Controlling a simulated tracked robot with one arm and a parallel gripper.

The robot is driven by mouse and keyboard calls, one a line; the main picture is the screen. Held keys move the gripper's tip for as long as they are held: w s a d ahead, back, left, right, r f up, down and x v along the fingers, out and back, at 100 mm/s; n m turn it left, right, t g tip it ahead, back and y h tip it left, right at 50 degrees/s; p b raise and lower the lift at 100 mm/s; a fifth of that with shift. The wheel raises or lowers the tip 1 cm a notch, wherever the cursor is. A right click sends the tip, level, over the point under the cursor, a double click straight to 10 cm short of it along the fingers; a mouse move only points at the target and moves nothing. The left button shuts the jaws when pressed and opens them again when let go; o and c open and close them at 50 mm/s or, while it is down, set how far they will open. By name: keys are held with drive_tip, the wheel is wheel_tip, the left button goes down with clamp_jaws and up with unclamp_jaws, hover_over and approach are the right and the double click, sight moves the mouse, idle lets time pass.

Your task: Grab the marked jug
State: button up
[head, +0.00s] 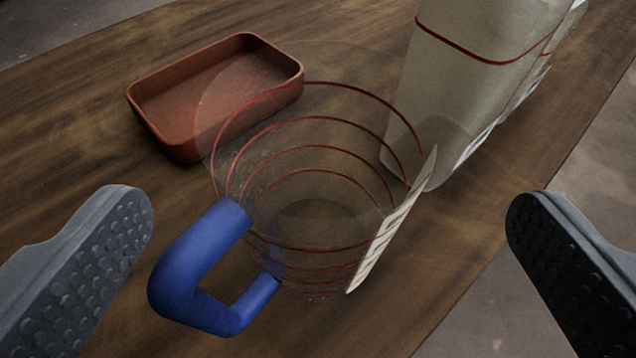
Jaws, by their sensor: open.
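A clear jug (325,225) with several red rings around it stands upright on the wooden table, in the middle of the head view. It has a thick blue handle (178,268) toward the lower left and a white marked label (392,235) on its right side. My gripper (328,225) is open, with one finger at the left edge and one at the right. The jug shows between the two fingers, and neither finger appears to touch it. The fingers' rear parts are cut off by the picture edges.
A reddish-brown tray (165,130) lies behind the jug at the left, partly seen through it. A greyish container (465,95) with a red line stands behind at the right, close to the jug. The table (70,130) is bare at the left; its edge runs along the right.

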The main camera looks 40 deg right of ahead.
drive_tip(key=b+x, duration=0.1)
drive_tip(key=x, duration=0.6)
drive_tip(key=shift+w+a, duration=0.15)
drive_tip(key=c, duration=1.1)
